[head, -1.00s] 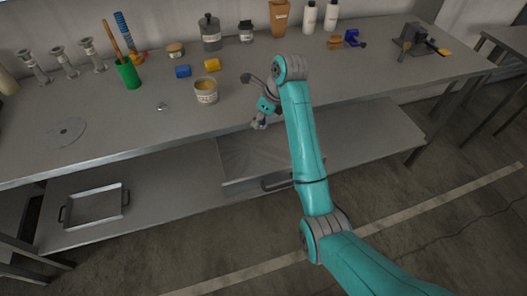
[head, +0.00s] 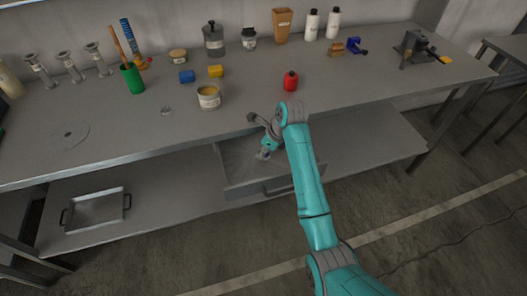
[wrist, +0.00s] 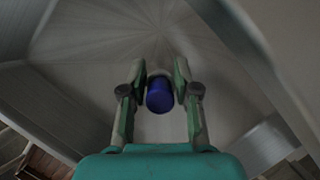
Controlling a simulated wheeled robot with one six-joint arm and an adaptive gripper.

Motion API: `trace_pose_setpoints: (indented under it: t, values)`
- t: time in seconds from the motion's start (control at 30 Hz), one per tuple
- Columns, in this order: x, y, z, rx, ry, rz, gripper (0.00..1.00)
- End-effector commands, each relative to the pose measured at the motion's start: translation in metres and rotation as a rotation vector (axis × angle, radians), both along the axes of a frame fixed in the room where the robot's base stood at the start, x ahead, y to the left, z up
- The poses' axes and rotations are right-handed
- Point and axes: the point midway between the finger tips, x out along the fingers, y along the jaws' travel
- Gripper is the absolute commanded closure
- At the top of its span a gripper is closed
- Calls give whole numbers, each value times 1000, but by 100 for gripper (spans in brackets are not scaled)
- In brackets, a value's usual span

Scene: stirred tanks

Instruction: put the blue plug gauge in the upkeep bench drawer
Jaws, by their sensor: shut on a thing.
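The blue plug gauge (wrist: 160,95) shows in the wrist view as a dark blue round end between my gripper's fingers. My gripper (wrist: 159,82) is shut on it. In the head view my gripper (head: 263,154) is over the open drawer (head: 236,172) under the bench top, and the gauge is too small there to make out clearly. The wrist view shows the drawer's grey inside below and around the gauge. I cannot tell whether the gauge touches the drawer floor.
The bench top (head: 350,85) is just above and behind the drawer. A tray (head: 97,209) lies on the lower shelf.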

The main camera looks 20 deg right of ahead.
Motion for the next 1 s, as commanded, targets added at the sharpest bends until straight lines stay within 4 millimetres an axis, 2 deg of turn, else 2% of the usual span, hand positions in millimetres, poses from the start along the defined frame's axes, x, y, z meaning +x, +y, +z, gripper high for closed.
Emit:
trace_pose_setpoints:
  t: [0.07,0.4,0.43,0.5,0.53,0.83,1.0]
  values:
    - [0,0,-6,0,-1,0,100]
    - [0,0,-9,-1,-1,0,100]
    - [0,0,-9,-1,-1,0,67]
    - [0,0,-9,0,-1,0,50]
    - [0,0,-9,0,-1,0,44]
    - [0,0,-8,0,-1,0,44]
    - [5,-7,4,-1,-2,0,44]
